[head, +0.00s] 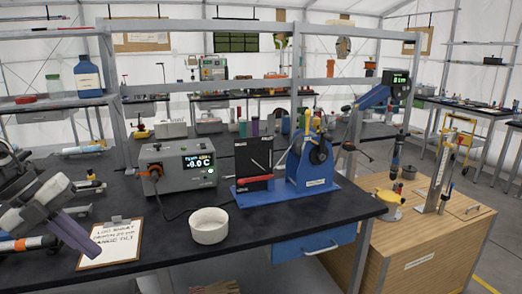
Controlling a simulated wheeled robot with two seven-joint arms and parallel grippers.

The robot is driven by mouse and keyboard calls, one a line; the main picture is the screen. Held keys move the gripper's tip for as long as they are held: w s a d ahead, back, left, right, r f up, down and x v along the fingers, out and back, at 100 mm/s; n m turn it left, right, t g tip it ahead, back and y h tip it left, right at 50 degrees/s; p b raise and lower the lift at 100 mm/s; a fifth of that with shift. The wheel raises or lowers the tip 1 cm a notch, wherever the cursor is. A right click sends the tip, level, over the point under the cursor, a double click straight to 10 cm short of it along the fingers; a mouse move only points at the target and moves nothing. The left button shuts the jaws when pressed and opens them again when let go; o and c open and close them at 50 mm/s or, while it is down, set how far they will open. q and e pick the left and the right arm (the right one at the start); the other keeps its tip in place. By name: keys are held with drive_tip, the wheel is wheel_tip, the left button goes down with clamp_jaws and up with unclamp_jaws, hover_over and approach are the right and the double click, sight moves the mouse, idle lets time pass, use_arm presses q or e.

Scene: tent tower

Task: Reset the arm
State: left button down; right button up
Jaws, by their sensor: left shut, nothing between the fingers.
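My left gripper (82,238) comes in at the left edge of the head view. It is grey with purple fingers, and the fingers are shut with nothing held. It hangs over the left part of the dark workbench, in front of a clipboard (112,247) with a handwritten sheet, and covers part of it. I cannot tell how high it is above the bench. My right gripper is not in view.
A grey box with a digital display (182,167) stands mid-bench. A white bowl (209,226) sits near the front edge. A blue stand (310,170) is at the right. A wooden cabinet (435,240) adjoins the bench. The surface around the bowl is clear.

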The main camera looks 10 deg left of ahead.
use_arm(q)
drive_tip(key=s+d+f+n+t, duration=0.1)
drive_tip(key=s+f+n+t, duration=0.2)
drive_tip(key=f+n, duration=0.45)
drive_tip(key=s+d+f+n+t+y, duration=0.1)
drive_tip(key=s+d+f+n+t, duration=0.2)
drive_tip(key=f, duration=0.8)
drive_tip(key=s+f+n+t, duration=0.35)
drive_tip(key=f+n, duration=0.25)
drive_tip(key=f, duration=0.3)
drive_tip(key=s+d+f+n+g, duration=0.1)
drive_tip(key=s+d+f+n, duration=0.2)
drive_tip(key=d, duration=0.4)
drive_tip(key=s+d+f+n+g+y, duration=0.1)
drive_tip(key=s+d+f+n, duration=0.2)
drive_tip(key=d, duration=0.5)
drive_tip(key=s+d+f+n+g, duration=0.1)
drive_tip(key=s+d+f+n, duration=0.2)
drive_tip(key=d, duration=0.4)
drive_tip(key=shift+s+d+f+g+y, duration=0.25)
drive_tip(key=shift+f+g+y, duration=0.15)
drive_tip(key=shift+f, duration=0.15)
drive_tip(key=shift+n, duration=0.25)
